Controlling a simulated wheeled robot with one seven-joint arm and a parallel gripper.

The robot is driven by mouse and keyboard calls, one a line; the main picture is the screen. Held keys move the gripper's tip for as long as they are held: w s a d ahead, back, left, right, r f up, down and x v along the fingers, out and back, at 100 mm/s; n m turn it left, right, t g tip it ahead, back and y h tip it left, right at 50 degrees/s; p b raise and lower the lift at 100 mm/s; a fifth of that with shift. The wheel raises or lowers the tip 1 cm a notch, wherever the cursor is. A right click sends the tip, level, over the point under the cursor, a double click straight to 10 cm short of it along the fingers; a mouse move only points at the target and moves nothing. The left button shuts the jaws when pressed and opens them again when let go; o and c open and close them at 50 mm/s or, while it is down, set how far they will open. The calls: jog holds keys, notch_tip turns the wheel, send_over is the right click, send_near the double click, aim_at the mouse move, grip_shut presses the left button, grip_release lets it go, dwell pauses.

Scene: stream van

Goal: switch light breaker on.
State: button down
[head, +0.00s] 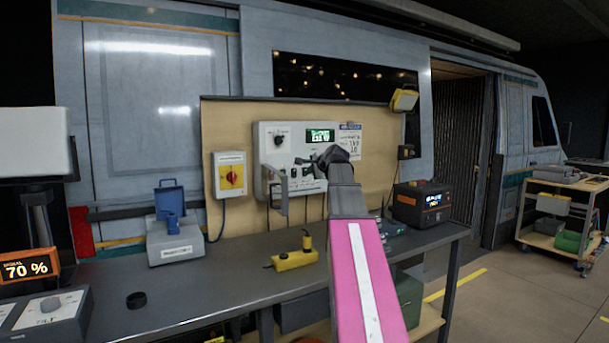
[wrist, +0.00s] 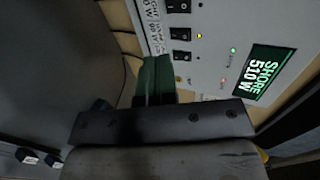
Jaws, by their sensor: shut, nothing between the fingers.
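The pale breaker panel (head: 264,134) is mounted on the wooden board, with a dial and a lit green display (head: 320,136). In the wrist view the panel (wrist: 215,18) fills the upper right and shows a row of black rocker switches, including one switch (wrist: 180,32) and another (wrist: 180,55). The display (wrist: 262,74) reads SHORE 510 W. My gripper (wrist: 156,60) is shut and empty, its fingertips close to the switch row; contact cannot be told. In the head view my arm hides part of the panel.
A yellow box with a red rotary switch (head: 231,175) hangs left of the panel. On the bench (head: 215,270) are a blue-grey case (head: 175,243), a yellow device (head: 296,260) and a dark unit with a display (head: 421,204).

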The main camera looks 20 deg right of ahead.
aim_at(295, 173)
jog(key=x, duration=0.8)
jog(key=r+x, duration=0.1)
jog(key=x, duration=0.3)
jog(key=shift+w+f, duration=0.15)
jog(key=shift+w, duration=0.6)
jog(key=shift+w+a+f, duration=0.1)
jog(key=shift+w+f, duration=0.05)
jog(key=shift+w, duration=0.1)
jog(key=shift+w+r, duration=0.1)
jog(key=shift+r, duration=0.8)
